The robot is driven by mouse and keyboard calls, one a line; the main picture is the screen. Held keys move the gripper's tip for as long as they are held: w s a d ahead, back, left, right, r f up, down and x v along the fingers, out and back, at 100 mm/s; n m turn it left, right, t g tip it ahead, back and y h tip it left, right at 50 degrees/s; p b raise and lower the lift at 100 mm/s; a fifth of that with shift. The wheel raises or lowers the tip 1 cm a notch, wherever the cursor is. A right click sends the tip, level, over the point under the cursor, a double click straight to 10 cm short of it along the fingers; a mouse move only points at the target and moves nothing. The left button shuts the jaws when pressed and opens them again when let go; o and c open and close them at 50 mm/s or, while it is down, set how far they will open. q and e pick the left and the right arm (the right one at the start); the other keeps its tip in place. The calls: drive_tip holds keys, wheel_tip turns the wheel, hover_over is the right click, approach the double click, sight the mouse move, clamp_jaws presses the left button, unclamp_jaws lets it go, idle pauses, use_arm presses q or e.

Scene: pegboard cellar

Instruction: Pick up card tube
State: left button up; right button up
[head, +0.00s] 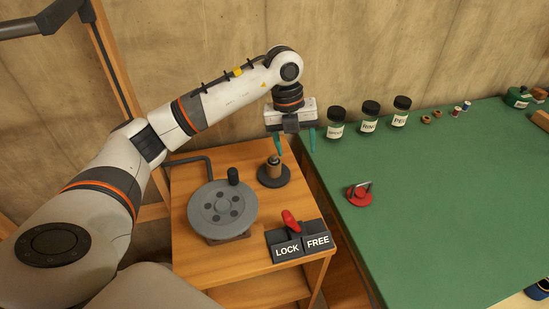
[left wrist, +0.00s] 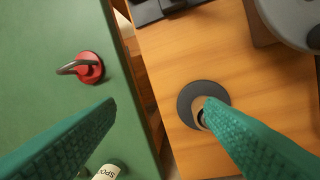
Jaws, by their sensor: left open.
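The card tube (head: 273,168) is a short brown cylinder. It stands upright on a round dark base (head: 274,180) on the wooden stand. My left gripper (head: 294,148) is open and empty, pointing down above and slightly right of the tube in the head view. In the left wrist view the green fingers of my left gripper (left wrist: 160,106) are spread wide. There the tube's rim (left wrist: 197,118) shows beside the tip of the right-hand finger, which hides part of it and of the dark base (left wrist: 190,92).
A grey crank wheel (head: 222,207) and a red lever (head: 291,221) over LOCK and FREE plates stand on the wooden stand (head: 195,260). The green bench (head: 450,190) to the right carries labelled jars (head: 370,117) and a red round piece with a handle (head: 359,196).

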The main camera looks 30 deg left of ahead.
use_arm(q)
drive_tip(key=r+n+y, duration=0.1)
drive_tip(key=y, duration=0.1)
hover_over(274, 156)
drive_tip(key=d, duration=0.1)
wheel_tip(274, 156, down, 6)
drive_tip(key=shift+a+r+p, duration=0.1)
drive_tip(key=shift+r+p, duration=0.15)
drive_tip(key=shift+p, duration=0.15)
drive_tip(key=f, duration=0.3)
drive_tip(key=f+p, duration=0.1)
drive_tip(key=shift+a+f, duration=0.35)
drive_tip(key=shift+a, duration=0.05)
drive_tip(key=shift+f, duration=0.5)
drive_tip(key=c, duration=1)
